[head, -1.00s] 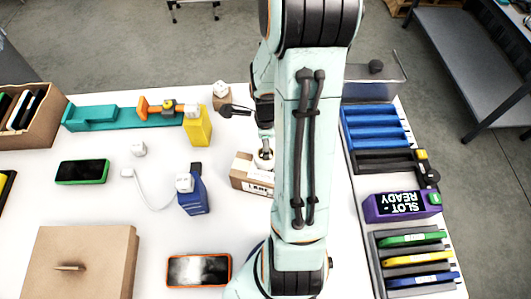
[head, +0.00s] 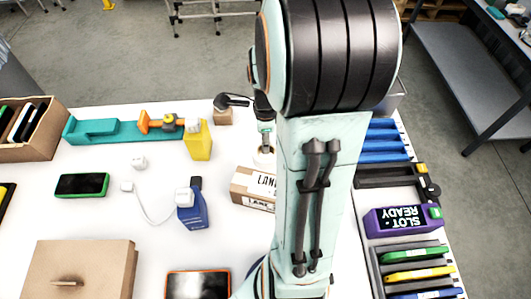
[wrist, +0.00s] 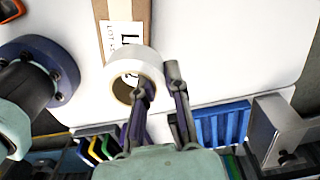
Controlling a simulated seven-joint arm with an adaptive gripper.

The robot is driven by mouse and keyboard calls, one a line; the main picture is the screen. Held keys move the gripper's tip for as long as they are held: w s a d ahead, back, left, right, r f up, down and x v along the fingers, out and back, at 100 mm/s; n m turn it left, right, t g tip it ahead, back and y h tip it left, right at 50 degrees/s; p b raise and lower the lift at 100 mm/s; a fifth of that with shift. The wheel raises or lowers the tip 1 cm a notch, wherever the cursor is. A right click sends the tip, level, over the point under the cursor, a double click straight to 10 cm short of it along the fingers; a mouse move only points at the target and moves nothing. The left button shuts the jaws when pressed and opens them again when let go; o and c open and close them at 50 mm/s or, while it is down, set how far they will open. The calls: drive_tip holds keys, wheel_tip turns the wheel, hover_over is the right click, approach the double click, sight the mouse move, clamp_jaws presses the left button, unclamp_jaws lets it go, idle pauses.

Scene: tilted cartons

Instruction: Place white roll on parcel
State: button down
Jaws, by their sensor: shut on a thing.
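The white roll (wrist: 150,62) is held in my gripper (wrist: 158,78), one finger in its hole and the other outside, shut on its wall. In the head view the roll (head: 263,157) shows beside my arm, just behind the parcel's far edge in the picture. The parcel (head: 242,188) is a brown carton with a white printed label, lying on the white table; my arm hides its right end. In the wrist view the roll covers part of the parcel (wrist: 122,12) and its label. I cannot tell whether the roll touches it.
A blue bottle (head: 193,208) stands left of the parcel, with a white cable and plug near it. A yellow container (head: 199,142) and a teal tray (head: 95,130) are farther back. Blue racks (head: 385,140) and a purple display box (head: 395,219) line the right edge.

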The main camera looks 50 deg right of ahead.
drive_tip(key=f, duration=0.2)
drive_tip(key=s+a+f, duration=0.1)
drive_tip(key=f, duration=0.1)
drive_tip(key=s+a+f, duration=0.1)
drive_tip(key=f, duration=0.2)
drive_tip(key=shift+s+a, duration=0.1)
drive_tip(key=shift+f, duration=0.1)
drive_tip(key=c, duration=1.2)
unclamp_jaws()
drive_tip(key=shift+o, duration=0.2)
